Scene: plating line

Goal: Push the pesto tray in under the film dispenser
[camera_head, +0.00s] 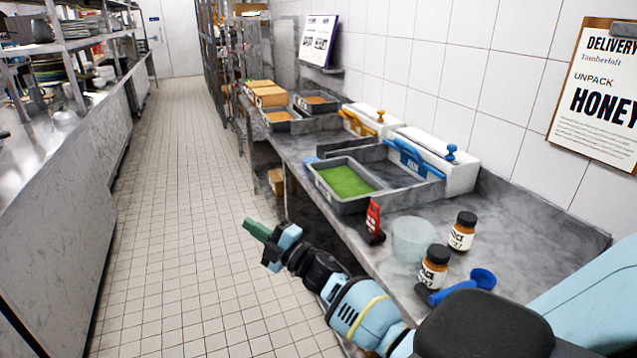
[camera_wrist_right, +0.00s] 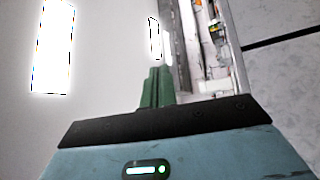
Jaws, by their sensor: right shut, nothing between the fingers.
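The pesto tray (camera_head: 352,206) is a grey rectangular tray filled with green, lying on the counter in the middle of the head view. The likely film dispenser is a white box (camera_head: 462,176) with a blue bar and blue knob, behind and right of the tray by the wall. The tray lies in front of it, out on the open counter. My right gripper (camera_head: 257,230) is shut and empty over the aisle, left of the counter's front edge and apart from the tray. Its green fingers (camera_wrist_right: 156,88) are together in the wrist view. My left gripper is out of view.
A second white box (camera_head: 362,116) with a yellow bar stands farther back. A red item (camera_head: 373,222), a clear bowl (camera_head: 413,238), two jars (camera_head: 462,231) and a blue tool (camera_head: 458,284) stand nearer on the counter (camera_head: 520,220). The aisle floor (camera_head: 170,220) is clear.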

